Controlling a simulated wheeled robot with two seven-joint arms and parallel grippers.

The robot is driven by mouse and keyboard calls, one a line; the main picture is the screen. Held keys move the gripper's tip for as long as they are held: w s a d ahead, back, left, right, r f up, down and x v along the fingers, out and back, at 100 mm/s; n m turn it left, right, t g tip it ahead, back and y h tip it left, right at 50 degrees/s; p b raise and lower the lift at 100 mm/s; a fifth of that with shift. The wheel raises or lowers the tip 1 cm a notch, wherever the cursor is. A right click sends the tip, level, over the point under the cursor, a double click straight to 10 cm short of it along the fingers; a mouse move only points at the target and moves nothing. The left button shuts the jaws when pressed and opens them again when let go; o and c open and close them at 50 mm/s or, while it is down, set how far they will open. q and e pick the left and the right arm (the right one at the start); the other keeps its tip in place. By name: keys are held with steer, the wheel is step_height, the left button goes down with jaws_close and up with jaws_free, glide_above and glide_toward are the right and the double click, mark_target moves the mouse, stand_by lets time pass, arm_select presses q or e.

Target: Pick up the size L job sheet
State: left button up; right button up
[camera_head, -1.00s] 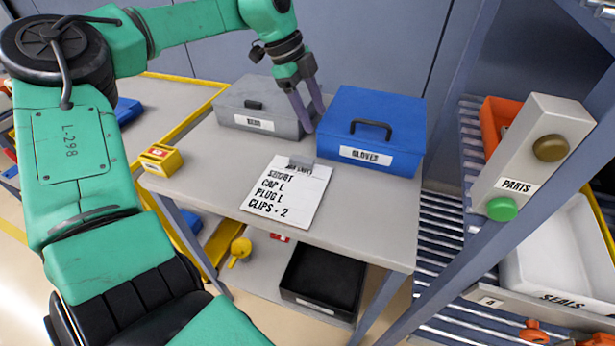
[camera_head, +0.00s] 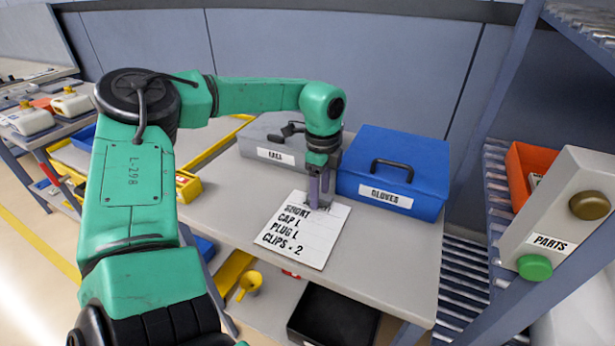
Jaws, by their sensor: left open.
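The job sheet (camera_head: 302,231) is a white sheet with black lettering, including "CAP L", "PLUG L" and "CLIPS - 2". It lies on the grey table (camera_head: 392,262), tilted a little in view. My left gripper (camera_head: 321,203) points down at the sheet's top edge, its fingers open around or just above that edge. The fingers hide the sheet's heading and the clip there. I cannot tell whether they touch the sheet. My right gripper is not in view.
A blue box labelled "GLOVES" (camera_head: 393,176) stands close to the right of the left gripper. A grey box (camera_head: 262,140) stands behind left.

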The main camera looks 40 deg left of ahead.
arm_select(q)
jaws_close()
